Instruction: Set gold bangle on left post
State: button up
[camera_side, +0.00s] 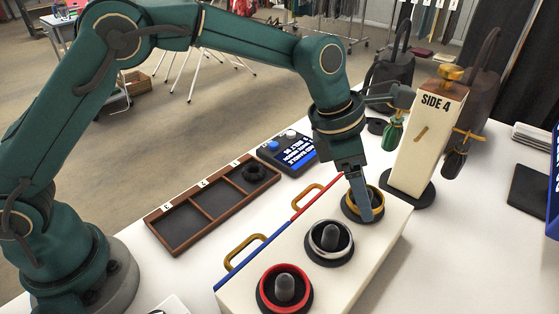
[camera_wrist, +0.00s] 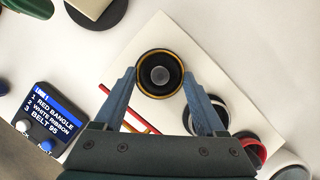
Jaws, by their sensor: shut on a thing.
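The gold bangle (camera_side: 381,204) is at the far-end post of the cream box (camera_side: 330,283). In the wrist view, the gold bangle (camera_wrist: 160,50) encircles the grey post (camera_wrist: 160,75) over a dark round base. My gripper (camera_side: 365,212) is down at this post, fingers spread to the bangle's width. In the wrist view, my gripper (camera_wrist: 160,76) has a fingertip on each side of the bangle, shut on it. I cannot tell whether the bangle rests on the base. A white bangle (camera_side: 331,236) surrounds the middle post and a red bangle (camera_side: 284,288) the near post.
A wooden tray (camera_side: 172,242) holds a black ring (camera_side: 254,172). A display box (camera_side: 287,151) lists items. A cream "SIDE 4" stand (camera_side: 425,145) with hanging tassels is close beside my gripper. Bags stand behind.

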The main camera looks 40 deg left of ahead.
jog(key=shift+f, duration=0.1)
jog(key=o, duration=1.4)
jog(key=shift+a+r, duration=0.15)
jog(key=shift+r, duration=0.4)
jog(key=s+a+r+m, duration=0.55)
jog(key=a+r, duration=0.25)
jog(key=r, duration=0.4)
jog(key=s+a+f+m+t+y, duration=0.1)
jog(key=s+a+f+m, duration=0.1)
jog(key=s+m, duration=0.3)
jog(key=s+a+f+m+t+y, duration=0.1)
jog(key=s+a+f+m, duration=0.1)
jog(key=s+a+m, duration=0.3)
jog(key=s+a+f+m+y, duration=0.1)
jog(key=s+a+m, duration=0.3)
jog(key=m, duration=0.6)
jog(key=shift+s+a+f+t+y, duration=0.3)
jog(key=shift+s+f+t, duration=0.1)
jog(key=shift+s+f, duration=0.15)
